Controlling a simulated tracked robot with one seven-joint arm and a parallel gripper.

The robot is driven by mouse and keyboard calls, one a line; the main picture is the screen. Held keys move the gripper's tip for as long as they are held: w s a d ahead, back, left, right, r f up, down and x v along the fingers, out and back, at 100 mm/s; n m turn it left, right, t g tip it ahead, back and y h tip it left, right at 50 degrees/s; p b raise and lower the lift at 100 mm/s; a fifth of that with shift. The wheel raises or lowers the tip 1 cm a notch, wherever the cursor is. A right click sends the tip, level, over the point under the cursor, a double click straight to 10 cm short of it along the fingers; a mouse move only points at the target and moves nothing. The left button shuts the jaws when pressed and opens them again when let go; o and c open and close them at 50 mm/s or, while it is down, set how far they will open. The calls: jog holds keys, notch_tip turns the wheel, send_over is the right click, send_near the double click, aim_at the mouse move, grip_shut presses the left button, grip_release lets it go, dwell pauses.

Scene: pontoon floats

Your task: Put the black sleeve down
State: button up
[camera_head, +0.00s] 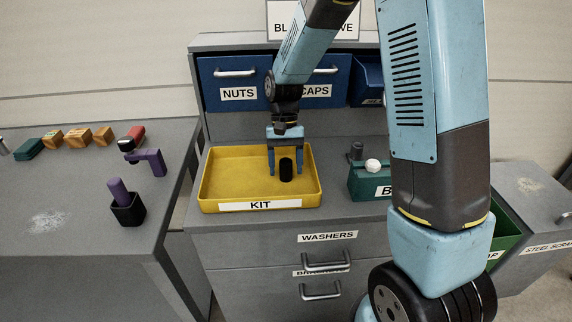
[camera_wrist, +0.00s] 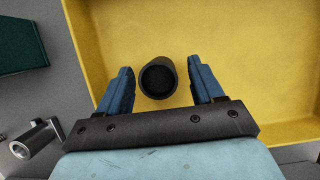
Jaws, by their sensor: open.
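The black sleeve (camera_head: 286,169) is a short dark tube standing in the yellow tray labelled KIT (camera_head: 260,205). In the wrist view the sleeve (camera_wrist: 158,78) shows its round open end, upright on the yellow tray floor (camera_wrist: 230,50). My gripper (camera_head: 286,172) is open, with its fingers down over the tray. In the wrist view one finger is on each side of the sleeve, with a gap on both sides. Whether the sleeve's base fully touches the floor is hidden.
Blue NUTS (camera_head: 235,85) and CAPS drawers are behind. The left bench (camera_head: 70,220) holds a purple tool, a black cup and several small blocks. In the wrist view a grey metal cylinder (camera_wrist: 36,138) lies outside the tray.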

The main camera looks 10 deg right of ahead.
jog(key=v, duration=1.2)
jog(key=shift+r, duration=0.2)
jog(key=s+d+r+t, duration=0.5)
jog(key=s+d+r, duration=0.4)
jog(key=r, duration=0.1)
jog(key=s+d+r+t, duration=0.3)
jog(key=s+d+t, duration=0.2)
jog(key=s, duration=0.8)
jog(key=shift+s+d, duration=0.3)
jog(key=shift+d, duration=0.9)
